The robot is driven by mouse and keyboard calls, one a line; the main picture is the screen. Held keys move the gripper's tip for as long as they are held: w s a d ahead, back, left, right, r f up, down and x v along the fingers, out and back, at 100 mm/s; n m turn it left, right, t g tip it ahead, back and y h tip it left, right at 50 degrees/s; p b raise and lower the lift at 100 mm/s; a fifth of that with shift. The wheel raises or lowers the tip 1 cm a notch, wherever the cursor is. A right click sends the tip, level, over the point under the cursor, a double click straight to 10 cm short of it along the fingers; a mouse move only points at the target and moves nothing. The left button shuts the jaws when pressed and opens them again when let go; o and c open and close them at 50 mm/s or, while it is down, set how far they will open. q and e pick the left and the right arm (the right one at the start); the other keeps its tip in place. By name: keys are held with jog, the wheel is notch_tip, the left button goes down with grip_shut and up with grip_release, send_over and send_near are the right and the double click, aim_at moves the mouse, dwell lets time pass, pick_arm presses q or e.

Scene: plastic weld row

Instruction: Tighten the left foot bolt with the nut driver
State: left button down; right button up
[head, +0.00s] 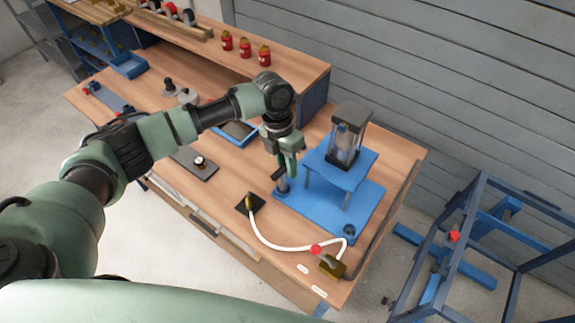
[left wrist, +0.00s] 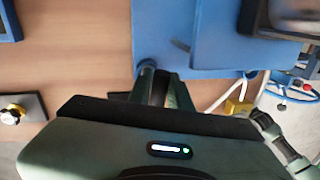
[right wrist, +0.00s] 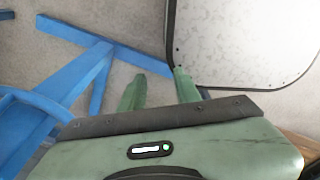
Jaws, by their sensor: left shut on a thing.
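The blue press (head: 340,168) stands on its blue base plate (head: 315,208) at the bench's right end. My left gripper (head: 287,170) points down over the plate's left corner, shut on a dark tool, seemingly the nut driver (head: 278,174). In the left wrist view the dark tool (left wrist: 158,90) shows between the fingers. Its lower end is over the left foot (head: 282,190); the left bolt is hidden, so I cannot tell whether they touch. The right foot bolt (head: 349,230) is in view. My right gripper (right wrist: 160,88) is open and empty above the floor.
A white hose (head: 275,242) runs in front of the plate from a black pad (head: 249,204) to a brass-coloured block (head: 331,266). A dark plate with a gauge (head: 199,162) lies to the left. A blue frame (head: 480,235) stands right of the bench.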

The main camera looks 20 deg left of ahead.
pick_arm(q)
jog(key=shift+r+p, duration=0.1)
jog(key=shift+p, duration=0.25)
jog(key=n+p, duration=0.4)
jog(key=n, duration=0.1)
jog(key=a+n+t+p, duration=0.1)
jog(key=n+p, duration=0.3)
jog(key=s+n+t+p, duration=0.1)
jog(key=n+p, duration=0.3)
jog(key=n, duration=0.1)
jog(key=shift+s+a+r+n, duration=0.1)
jog(key=shift+a+r+n, duration=0.1)
jog(key=shift+a+n, duration=0.15)
jog(key=shift+f+n+y, duration=0.2)
jog(key=shift+n+y, duration=0.1)
jog(key=shift+n, duration=0.45)
jog(key=shift+a+f+n+t, duration=0.15)
jog(key=shift+n+t, duration=0.15)
jog(key=shift+n, duration=0.3)
jog(key=n, duration=0.2)
jog(key=n+y, duration=0.1)
jog(key=n, duration=0.3)
jog(key=shift+s+a+n, duration=0.2)
jog(key=shift+a+n, duration=0.1)
jog(key=shift+a, duration=0.1)
jog(key=shift+s+n+y, duration=0.2)
jog(key=shift+n+y, duration=0.1)
jog(key=shift+n, duration=0.7)
